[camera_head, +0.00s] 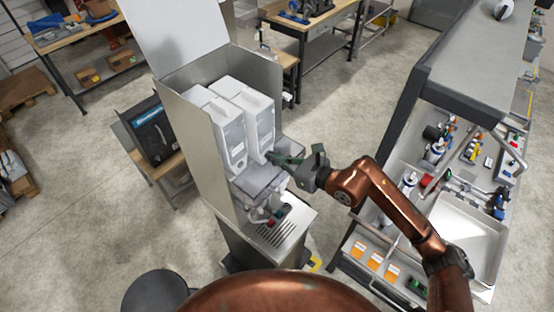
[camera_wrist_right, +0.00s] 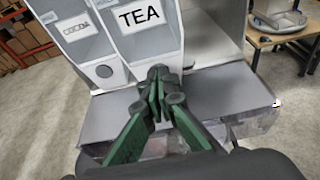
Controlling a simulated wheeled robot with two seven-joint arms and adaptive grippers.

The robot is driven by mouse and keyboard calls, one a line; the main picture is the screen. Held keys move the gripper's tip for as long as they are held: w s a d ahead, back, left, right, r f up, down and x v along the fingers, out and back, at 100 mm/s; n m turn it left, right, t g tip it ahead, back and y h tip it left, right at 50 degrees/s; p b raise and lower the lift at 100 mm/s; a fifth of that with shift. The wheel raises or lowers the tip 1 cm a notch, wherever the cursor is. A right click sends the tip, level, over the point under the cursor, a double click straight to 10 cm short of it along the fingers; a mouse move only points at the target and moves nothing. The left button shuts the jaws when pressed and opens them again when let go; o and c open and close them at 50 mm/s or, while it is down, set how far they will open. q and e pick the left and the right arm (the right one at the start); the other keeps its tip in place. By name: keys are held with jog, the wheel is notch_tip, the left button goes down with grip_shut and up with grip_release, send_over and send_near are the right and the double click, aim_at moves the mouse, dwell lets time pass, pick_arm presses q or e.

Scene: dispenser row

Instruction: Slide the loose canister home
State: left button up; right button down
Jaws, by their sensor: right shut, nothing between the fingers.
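The dispenser (camera_head: 187,135) is a grey metal housing with its lid raised. Two white canisters stand side by side in it: the left one (camera_head: 221,138) and the right one (camera_head: 258,117). In the right wrist view they carry labels, COCOA (camera_wrist_right: 75,30) on the left and TEA (camera_wrist_right: 145,30) on the right. My right gripper (camera_head: 272,157) is shut and empty, its green fingertips at the lower front of the TEA canister. In the wrist view its fingers (camera_wrist_right: 157,85) overlap that canister's lower front; I cannot tell whether they touch. My left gripper is not in view.
A grey drip grille (camera_head: 272,232) lies at the dispenser's front. To the right of the TEA canister the bay is empty. A workbench with a white tray (camera_head: 463,235) and tools stands at the right. A low wooden stand with a black box (camera_head: 152,132) is at the left.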

aim_at(266, 152)
jog(key=shift+w+a+b, duration=0.2)
jog(key=shift+w+a, duration=0.25)
jog(key=shift+a, duration=0.2)
jog(key=shift+w+a+b, duration=0.15)
jog(key=shift+w+a, duration=0.3)
jog(key=shift+a, duration=0.25)
jog(key=shift+b, duration=0.3)
jog(key=s+d+b, duration=0.1)
jog(key=s+d, duration=0.3)
jog(key=d, duration=0.2)
jog(key=shift+s+d, duration=0.3)
